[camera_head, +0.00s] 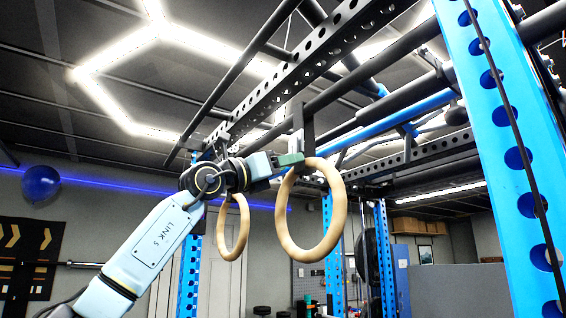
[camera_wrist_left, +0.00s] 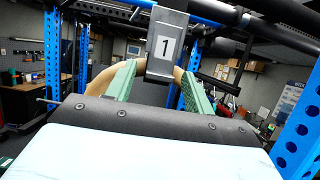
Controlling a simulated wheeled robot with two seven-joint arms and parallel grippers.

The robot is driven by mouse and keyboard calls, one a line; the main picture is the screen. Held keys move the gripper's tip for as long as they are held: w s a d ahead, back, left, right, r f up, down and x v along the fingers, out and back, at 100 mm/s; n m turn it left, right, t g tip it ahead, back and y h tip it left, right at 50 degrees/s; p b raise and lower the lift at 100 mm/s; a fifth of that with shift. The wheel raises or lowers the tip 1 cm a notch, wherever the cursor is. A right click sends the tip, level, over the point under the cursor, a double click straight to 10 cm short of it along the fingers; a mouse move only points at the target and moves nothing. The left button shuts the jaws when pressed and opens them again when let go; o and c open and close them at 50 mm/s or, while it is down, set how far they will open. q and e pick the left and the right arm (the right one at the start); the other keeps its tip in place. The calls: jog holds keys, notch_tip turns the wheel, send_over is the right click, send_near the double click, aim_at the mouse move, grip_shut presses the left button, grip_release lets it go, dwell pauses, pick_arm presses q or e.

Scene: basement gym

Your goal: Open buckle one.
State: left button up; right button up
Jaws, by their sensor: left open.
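Buckle one (camera_wrist_left: 165,47) is a grey metal piece with a white label marked 1, hanging on a dark strap from the rig. In the head view its strap (camera_head: 308,125) runs down to a wooden ring (camera_head: 338,222). My left gripper (camera_wrist_left: 158,70) has green fingers, open, one on each side of the buckle's lower part. In the head view my left gripper (camera_head: 297,159) is at the top of the near ring. I cannot tell whether the fingers touch the buckle. The ring (camera_wrist_left: 104,80) shows behind the fingers in the wrist view. My right gripper is not in view.
A second wooden ring (camera_head: 232,232) hangs to the left, behind my arm. A blue upright (camera_head: 500,140) stands close at the right. Black perforated beams (camera_head: 270,90) and bars run overhead. A blue ball (camera_head: 41,184) is at the far left.

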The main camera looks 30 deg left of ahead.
pick_arm(q)
jog(key=shift+c, duration=0.6)
jog(key=c, duration=0.9)
jog(key=shift+o, duration=0.2)
jog(key=shift+s+a+r+g+y+p, duration=0.25)
jog(key=shift+s+r+g+y+p, duration=0.45)
jog(key=shift+g+p, duration=0.9)
jog(key=shift+s+a+r+g+y+p, duration=0.2)
jog(key=shift+s+r+g+y+p, duration=0.45)
jog(key=shift+g+p, duration=1)
jog(key=shift+s+a+r+g+y+p, duration=0.25)
jog(key=shift+s+r+g+y+p, duration=0.25)
jog(key=shift+r+g+p, duration=1)
jog(key=shift+f+p, duration=0.4)
jog(key=shift+f, duration=0.05)
jog(key=o, duration=1)
jog(key=shift+a, duration=0.1)
